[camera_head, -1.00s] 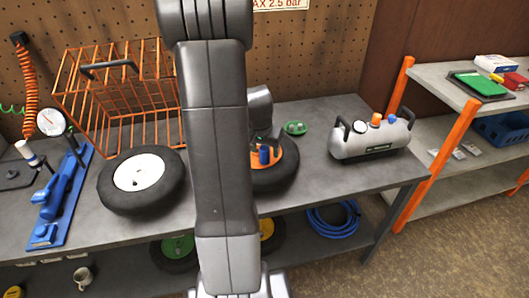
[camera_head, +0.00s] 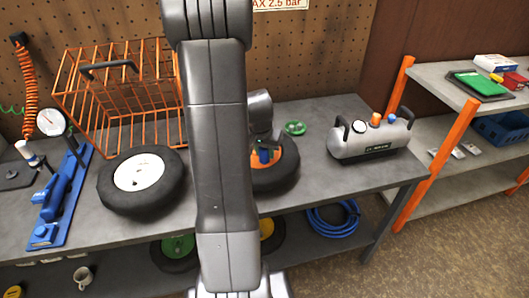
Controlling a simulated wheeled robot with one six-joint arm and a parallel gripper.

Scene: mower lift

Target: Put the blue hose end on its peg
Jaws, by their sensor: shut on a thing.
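My gripper (camera_head: 266,142) is partly hidden behind my own arm, low over the right tyre (camera_head: 283,176) with the orange hub. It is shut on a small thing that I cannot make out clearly. A small blue piece (camera_head: 264,156) shows just under it, with a bit of green beside it; I cannot tell whether either is in the jaws. A green ring-shaped dish (camera_head: 295,128) lies on the bench right of the gripper.
An orange wire cage (camera_head: 115,90), a tyre with a white hub (camera_head: 142,180) and a blue tool with a gauge (camera_head: 60,200) fill the bench's left. A grey tank (camera_head: 370,142) stands right. A blue hose coil (camera_head: 333,218) lies below. Bare bench lies around the tank.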

